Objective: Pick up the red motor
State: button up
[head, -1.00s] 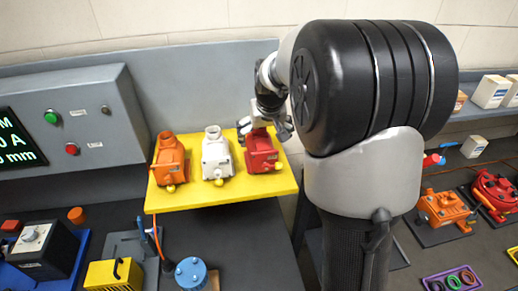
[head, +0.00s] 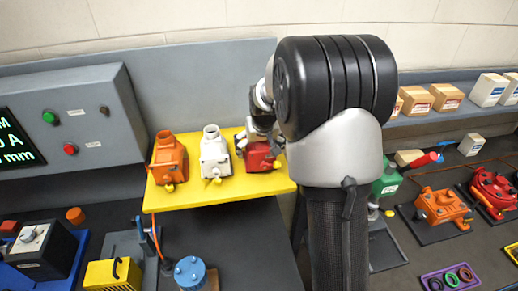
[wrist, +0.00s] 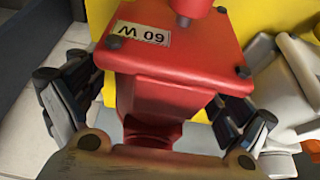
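The red motor (head: 259,158) stands at the right end of the yellow platform, partly hidden behind my gripper (head: 260,138). In the wrist view the red motor (wrist: 178,62) fills the middle, with a white tag on its top face. My gripper's fingers (wrist: 158,100) are spread on either side of its narrower body. A small gap shows at the left finger; the right finger is close to the motor, and I cannot tell whether it touches. The gripper looks open around the motor.
A white motor (head: 215,158) and an orange motor (head: 168,163) stand to the left on the yellow platform (head: 205,198). A grey control box (head: 85,125) is at the left. A grey wall panel rises behind. Right of my arm are a green container (head: 387,181) and another orange device (head: 441,206).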

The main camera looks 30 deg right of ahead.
jog(key=c, duration=2)
jog(key=shift+w+r, duration=0.15)
jog(key=shift+w, duration=0.05)
jog(key=shift+c, duration=0.2)
